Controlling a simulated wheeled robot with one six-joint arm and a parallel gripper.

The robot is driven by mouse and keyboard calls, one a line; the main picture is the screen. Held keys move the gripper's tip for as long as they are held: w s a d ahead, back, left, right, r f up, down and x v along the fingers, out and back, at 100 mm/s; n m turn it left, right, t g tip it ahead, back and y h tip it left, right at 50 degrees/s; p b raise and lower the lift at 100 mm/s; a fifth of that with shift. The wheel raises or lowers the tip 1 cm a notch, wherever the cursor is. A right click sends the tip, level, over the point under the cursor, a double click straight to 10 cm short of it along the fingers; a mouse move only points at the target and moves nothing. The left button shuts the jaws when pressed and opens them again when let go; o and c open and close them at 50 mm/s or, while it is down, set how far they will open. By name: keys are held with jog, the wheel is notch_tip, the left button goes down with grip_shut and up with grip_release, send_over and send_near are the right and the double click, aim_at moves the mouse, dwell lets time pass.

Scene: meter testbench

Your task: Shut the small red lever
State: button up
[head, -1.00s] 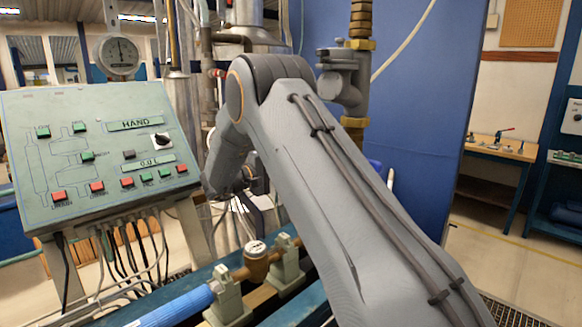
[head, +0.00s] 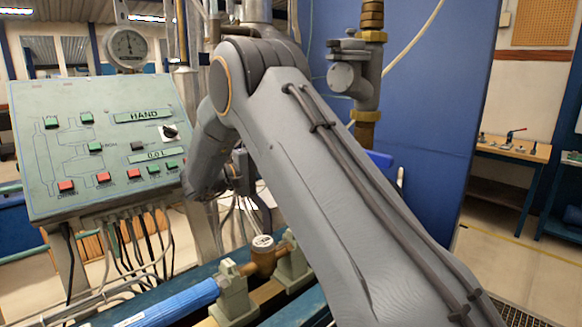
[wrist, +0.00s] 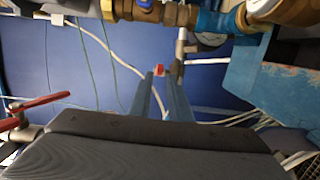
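In the wrist view, a small red piece (wrist: 159,70), which looks like the small red lever, shows beside a grey vertical pipe. It appears between the tips of my gripper's two blue-grey fingers (wrist: 162,77). The fingers are apart, with a gap between them. I cannot tell whether they touch the red piece or how far beyond the tips it is. In the head view my arm covers much of the middle, and the fingers are not clearly seen there. The small lever cannot be made out in the head view.
A larger red lever (wrist: 40,103) is at left in the wrist view. Brass and blue piping (wrist: 205,20) runs along the top. In the head view, a control panel (head: 75,115) stands left, a brass meter (head: 262,255) below my arm, and a valve pipe (head: 355,85) behind it.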

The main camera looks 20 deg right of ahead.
jog(key=shift+s+a, duration=0.1)
jog(key=shift+a, duration=0.15)
